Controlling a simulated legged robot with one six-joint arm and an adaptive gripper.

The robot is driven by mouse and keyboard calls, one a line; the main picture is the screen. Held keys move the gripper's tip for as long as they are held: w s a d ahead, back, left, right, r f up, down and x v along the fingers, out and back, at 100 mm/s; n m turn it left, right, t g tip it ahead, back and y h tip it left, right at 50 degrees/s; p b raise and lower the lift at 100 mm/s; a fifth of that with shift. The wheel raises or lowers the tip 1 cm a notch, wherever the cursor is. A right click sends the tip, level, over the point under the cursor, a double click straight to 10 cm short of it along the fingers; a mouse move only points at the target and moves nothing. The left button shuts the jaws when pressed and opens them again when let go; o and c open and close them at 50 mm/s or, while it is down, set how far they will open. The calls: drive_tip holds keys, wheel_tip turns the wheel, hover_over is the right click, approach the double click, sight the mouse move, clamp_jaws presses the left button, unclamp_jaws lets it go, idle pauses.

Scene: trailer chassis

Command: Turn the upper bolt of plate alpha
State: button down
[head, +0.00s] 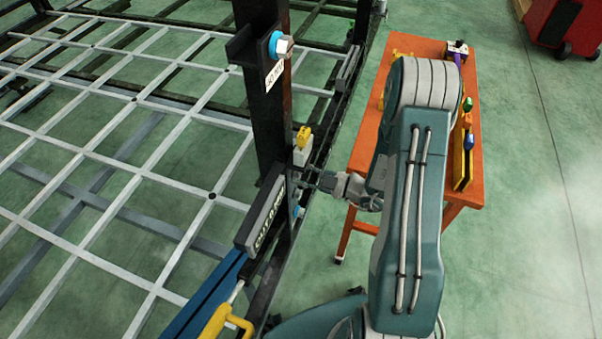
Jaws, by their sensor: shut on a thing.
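My gripper (308,182) reaches left from the arm to the side of the dark chassis frame. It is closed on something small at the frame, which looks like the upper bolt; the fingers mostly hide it. A blue-ringed bolt (297,212) shows just below the gripper. The plate's outline and any alpha marking cannot be made out. Another large silver bolt with a blue washer (284,46) sticks out of the tall black post (262,110), well above the gripper and apart from it.
A white block with a yellow top (302,150) sits just above the gripper. A dark lettered box (264,212) lies to its left. An orange table (462,196) with several tools stands behind my arm. A red cart (566,22) is far right. Green floor (520,230) at right is clear.

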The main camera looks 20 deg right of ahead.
drive_tip(key=shift+s+f+m, duration=0.1)
drive_tip(key=shift+f+m, duration=0.05)
drive_tip(key=shift+m, duration=0.35)
drive_tip(key=shift+c, duration=1.6)
unclamp_jaws()
drive_tip(key=shift+d, duration=0.1)
drive_tip(key=shift+s+d, duration=0.15)
drive_tip(key=shift+d, duration=0.15)
drive_tip(key=v, duration=1.1)
